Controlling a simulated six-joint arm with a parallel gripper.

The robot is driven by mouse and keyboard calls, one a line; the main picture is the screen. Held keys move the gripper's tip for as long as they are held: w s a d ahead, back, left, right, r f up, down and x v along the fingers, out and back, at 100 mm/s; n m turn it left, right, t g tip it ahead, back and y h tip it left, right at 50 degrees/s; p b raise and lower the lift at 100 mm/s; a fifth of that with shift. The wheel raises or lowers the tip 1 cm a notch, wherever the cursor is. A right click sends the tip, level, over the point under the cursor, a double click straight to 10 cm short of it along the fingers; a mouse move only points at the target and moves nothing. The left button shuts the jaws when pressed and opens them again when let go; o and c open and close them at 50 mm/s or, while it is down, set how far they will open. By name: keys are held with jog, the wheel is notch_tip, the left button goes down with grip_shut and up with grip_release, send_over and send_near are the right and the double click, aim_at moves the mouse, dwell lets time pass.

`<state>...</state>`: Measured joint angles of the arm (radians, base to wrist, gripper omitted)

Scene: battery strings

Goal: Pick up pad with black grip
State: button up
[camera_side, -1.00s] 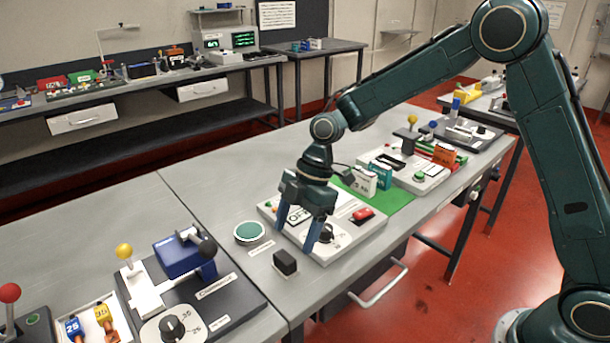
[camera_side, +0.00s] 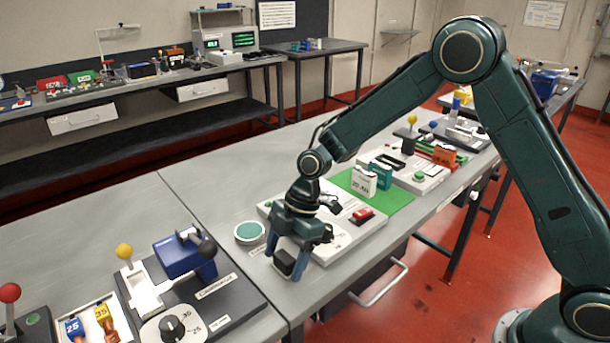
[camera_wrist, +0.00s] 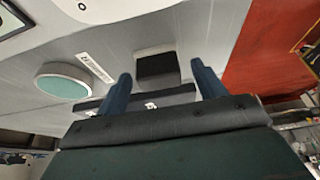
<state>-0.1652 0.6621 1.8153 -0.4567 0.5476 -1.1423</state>
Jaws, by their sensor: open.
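The pad's black grip (camera_side: 284,261) is a small dark block standing on the table near its front edge in the side view. In the wrist view the black grip (camera_wrist: 157,67) sits between my fingertips, with a pale pad edge (camera_wrist: 153,50) showing beside it. My gripper (camera_side: 283,266) is open, pointing down, with one blue finger on each side of the grip. It also shows in the wrist view (camera_wrist: 160,71), where gaps separate both fingers from the grip. I cannot tell how far down the fingers reach.
A green-topped round disc (camera_side: 249,232) stands just left of my gripper. A white panel (camera_side: 362,236) with a red switch (camera_side: 362,215) lies close behind on the right. A carriage device with a blue block (camera_side: 180,257) is at the left. Bare table lies between.

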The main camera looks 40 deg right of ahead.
aim_at(284, 256)
jog(key=shift+f, duration=0.15)
dwell(0.3)
jog(key=c, duration=1.1)
notch_tip(284, 256, up, 20)
jog(key=shift+r, duration=0.1)
dwell(0.4)
